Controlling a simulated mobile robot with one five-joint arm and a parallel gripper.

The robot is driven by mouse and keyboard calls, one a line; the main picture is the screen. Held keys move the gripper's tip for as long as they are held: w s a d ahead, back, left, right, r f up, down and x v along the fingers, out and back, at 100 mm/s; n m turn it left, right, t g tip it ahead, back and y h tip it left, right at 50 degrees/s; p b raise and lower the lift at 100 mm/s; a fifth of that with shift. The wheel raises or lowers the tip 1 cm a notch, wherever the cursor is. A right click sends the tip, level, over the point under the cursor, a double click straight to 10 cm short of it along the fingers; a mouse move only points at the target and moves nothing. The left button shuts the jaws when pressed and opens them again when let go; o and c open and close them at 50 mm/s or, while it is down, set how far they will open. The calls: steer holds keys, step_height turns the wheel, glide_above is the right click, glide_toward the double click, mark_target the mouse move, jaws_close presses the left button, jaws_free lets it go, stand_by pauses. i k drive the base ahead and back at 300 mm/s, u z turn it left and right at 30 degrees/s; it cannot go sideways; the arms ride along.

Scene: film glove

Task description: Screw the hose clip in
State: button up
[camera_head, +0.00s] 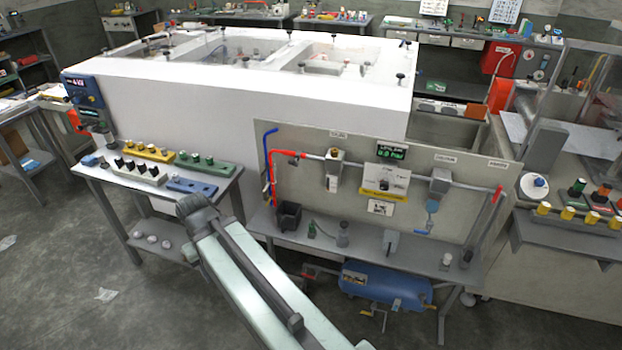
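I cannot pick out a hose clip with certainty at this size. An upright test panel (345,222) stands on a bench at centre right. A red hose (271,182) runs down its left side, with a blue hose (266,142) above and beside it. A grey pipe (314,156) crosses the panel. A short blue hose (430,218) hangs at the panel's right. My arm reaches up from the bottom centre to the dark joint near the left bench. My gripper does not show beyond that joint.
The left bench (215,184) carries rows of coloured blocks with knobs, including a yellow block (147,152) and a green block (203,163). A large white box (200,92) stands behind. A blue tank (375,284) is under the panel's bench. Floor at lower left is mostly clear.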

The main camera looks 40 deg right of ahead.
mark_target(293, 163)
steer(key=u, duration=0.1)
steer(key=k, duration=0.15)
steer(key=u, duration=1.1)
steer(key=i, duration=1.6)
steer(key=z, duration=1.75)
